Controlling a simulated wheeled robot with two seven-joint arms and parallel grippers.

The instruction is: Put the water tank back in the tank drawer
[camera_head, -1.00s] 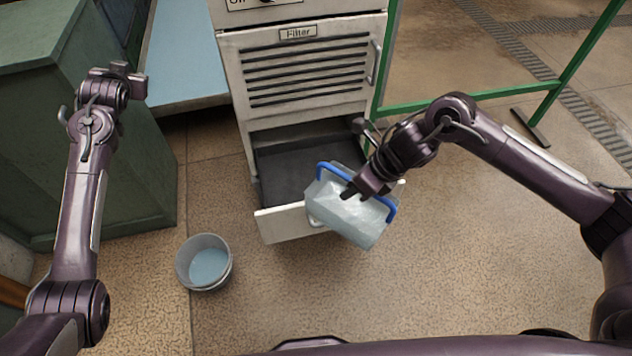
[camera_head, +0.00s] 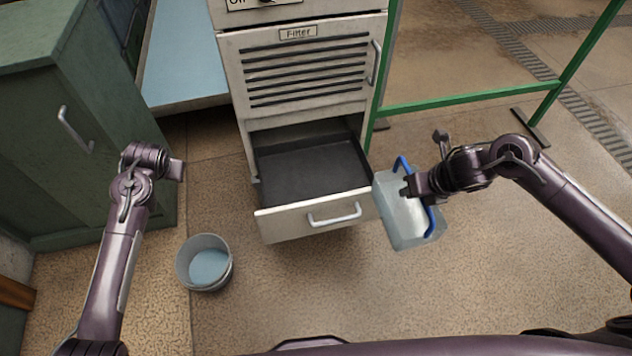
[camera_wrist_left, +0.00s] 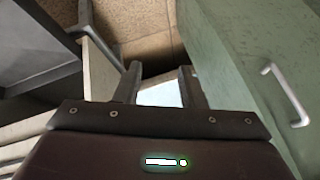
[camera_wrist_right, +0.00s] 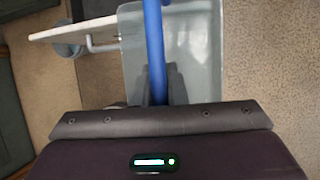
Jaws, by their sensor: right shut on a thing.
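The water tank (camera_head: 398,222) is a pale, translucent box with a blue handle (camera_head: 403,165). My right gripper (camera_head: 408,190) is shut on the blue handle and holds the tank tilted, just right of the drawer front. The handle (camera_wrist_right: 154,45) runs between the fingers in the right wrist view. The tank drawer (camera_head: 283,225) is pulled out at the bottom of the machine. Its dark inside is empty, and its front has a light bar handle. My left gripper (camera_head: 180,170) is empty, left of the drawer; its fingers are apart in the left wrist view (camera_wrist_left: 162,88).
A grey bucket (camera_head: 183,262) stands on the floor left of the drawer. A green cabinet (camera_head: 110,170) is at the left, near my left gripper. A green rail frame (camera_head: 470,98) stands right of the machine. The floor in front of the drawer is clear.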

